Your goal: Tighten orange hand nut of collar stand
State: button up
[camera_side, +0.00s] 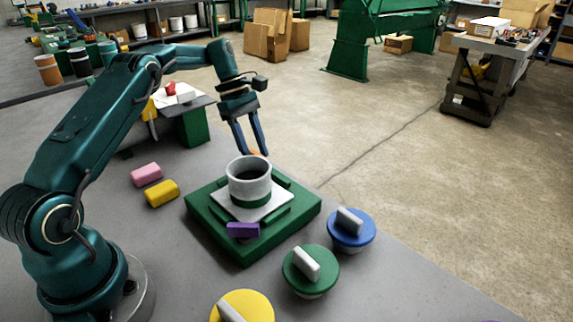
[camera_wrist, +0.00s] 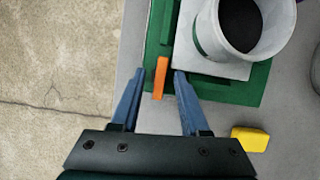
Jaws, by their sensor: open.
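The collar stand is a green square base (camera_side: 240,250) with a white plate and a grey ring-shaped collar (camera_side: 250,190) standing upright on it. The orange hand nut (camera_wrist: 160,78) shows in the wrist view as a narrow upright bar at the edge of the green base. In the side view only a bit of orange (camera_side: 255,152) shows behind the collar, by my fingertips. My gripper (camera_side: 253,150) is open at the far side of the stand. In the wrist view its blue fingers (camera_wrist: 157,75) are on either side of the nut, with gaps visible.
A purple block (camera_side: 242,230) is on the stand's near side. Yellow (camera_side: 162,193) and pink (camera_side: 146,174) blocks lie left of the stand. Blue (camera_side: 351,230), green (camera_side: 310,270) and yellow (camera_side: 243,306) handled lids lie to the right and front. The table edge runs close behind the stand.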

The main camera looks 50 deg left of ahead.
jog(key=n+t, duration=0.1)
jog(key=n, duration=0.3)
jog(key=shift+s+y, duration=0.15)
jog(key=shift+y, duration=0.15)
jog(key=n, duration=0.1)
jog(key=n+t, duration=0.1)
jog(key=n, duration=0.1)
jog(key=shift+s+d+n+t+y, duration=0.1)
jog(key=shift+n+t+y, duration=0.2)
jog(key=shift+r+n, duration=0.4)
jog(key=v, duration=0.5)
jog(key=s+d+r+m+t+y, duration=0.15)
jog(key=s+d+r+m, duration=0.25)
jog(key=d+r+m, duration=0.45)
jog(key=s+d+f+m, duration=0.1)
jog(key=s+d+m, duration=0.2)
jog(key=s+m, duration=0.4)
jog(key=s+d+f+m+t+y, duration=0.1)
jog(key=s+d+m, duration=0.2)
jog(key=s+m, duration=0.5)
jog(key=shift+d, duration=0.25)
